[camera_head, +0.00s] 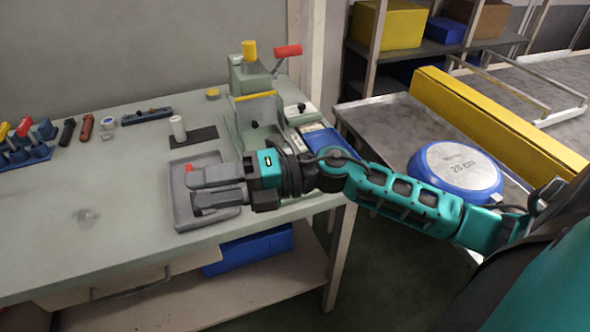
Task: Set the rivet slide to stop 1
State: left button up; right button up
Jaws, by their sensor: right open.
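No part is plainly marked as the rivet slide or stop 1. A green press (247,78) with a yellow knob (250,50) and a red-handled lever (287,51) stands at the bench's back right; a yellow bar (255,96) crosses its front. A short dark blue rail (147,116) lies further left at the back; I cannot tell whether either carries the slide. My right gripper (194,191) is open, fingers pointing left, over a grey tray (181,216) in front of the press. It appears empty and apart from press and rail. My left gripper is out of view.
A white cylinder (178,127) stands on a dark mat behind the tray. A blue tool rack (22,146) is at far left. The bench's front left is clear.

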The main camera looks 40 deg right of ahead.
jog(key=w+d+r+n+g+h, duration=0.1)
jog(key=w+d+n+g+h, duration=0.15)
jog(key=d+n+h, duration=1.05)
jog(key=w+d+f+m, duration=0.1)
jog(key=d+f, duration=0.1)
jog(key=f, duration=0.1)
jog(key=w+d+f+m, duration=0.1)
jog(key=f+m, duration=0.1)
jog(key=f, duration=0.2)
jog(key=w+d+f+m+h, duration=0.1)
jog(key=d+f, duration=0.1)
jog(key=f, duration=0.2)
jog(key=shift+w+d+f+m+g, duration=0.1)
jog(key=shift+d+f+m+g, duration=0.05)
jog(key=shift+d+m+g, duration=0.2)
jog(key=shift+c, duration=0.4)
grip_shut()
